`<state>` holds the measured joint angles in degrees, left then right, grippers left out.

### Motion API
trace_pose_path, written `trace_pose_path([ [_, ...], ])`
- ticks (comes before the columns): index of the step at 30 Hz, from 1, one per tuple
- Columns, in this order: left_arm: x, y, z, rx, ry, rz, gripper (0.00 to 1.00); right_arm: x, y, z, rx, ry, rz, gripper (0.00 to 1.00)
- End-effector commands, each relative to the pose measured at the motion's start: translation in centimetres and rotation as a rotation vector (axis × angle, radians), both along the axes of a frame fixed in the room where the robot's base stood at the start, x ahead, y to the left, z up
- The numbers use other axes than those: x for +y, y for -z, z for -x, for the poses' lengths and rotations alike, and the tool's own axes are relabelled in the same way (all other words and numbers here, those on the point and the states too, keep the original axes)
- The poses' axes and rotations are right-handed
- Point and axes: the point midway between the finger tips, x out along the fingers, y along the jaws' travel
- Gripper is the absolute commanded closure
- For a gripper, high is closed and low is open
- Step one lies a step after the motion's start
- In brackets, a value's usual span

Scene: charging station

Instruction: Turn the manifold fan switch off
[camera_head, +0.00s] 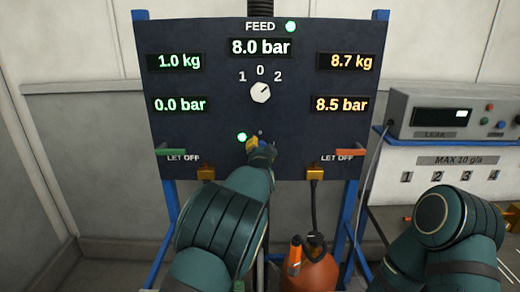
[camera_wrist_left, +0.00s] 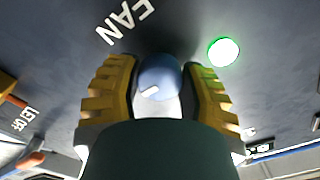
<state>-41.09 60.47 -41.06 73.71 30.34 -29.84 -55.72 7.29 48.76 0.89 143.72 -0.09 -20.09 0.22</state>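The fan switch (camera_wrist_left: 160,78) is a round blue-grey knob with a white pointer mark, below the FAN label (camera_wrist_left: 125,20) in the left wrist view. A green lamp (camera_wrist_left: 223,52) beside it is lit; it also shows in the head view (camera_head: 242,137). My left gripper (camera_head: 262,147) is at the lower middle of the dark panel (camera_head: 215,75). Its yellow fingers (camera_wrist_left: 160,90) lie on both sides of the knob and appear closed on it. In the head view the gripper hides most of the knob.
Above is the feed selector (camera_head: 261,92), marked 1, 0, 2. A green lever (camera_head: 178,152) and a red lever (camera_head: 350,152) stick out at the sides. An orange bottle (camera_head: 312,270) stands below. A grey instrument (camera_head: 445,112) sits at right.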

Motion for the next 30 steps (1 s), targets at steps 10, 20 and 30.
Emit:
trace_pose_path([
  [10,0.05,-0.04,-0.01,-0.001,-0.001,0.029,0.95,0.00,0.14,-0.02,-0.001,0.000,0.000,0.47],
  [20,0.04,0.01,-0.01,-0.001,-0.001,0.069,0.95,-0.01,0.30,-0.05,-0.001,0.000,0.000,0.47],
  [30,0.15,0.08,-0.03,-0.001,-0.002,0.200,0.95,-0.02,0.90,-0.15,-0.004,0.000,0.001,0.47],
])
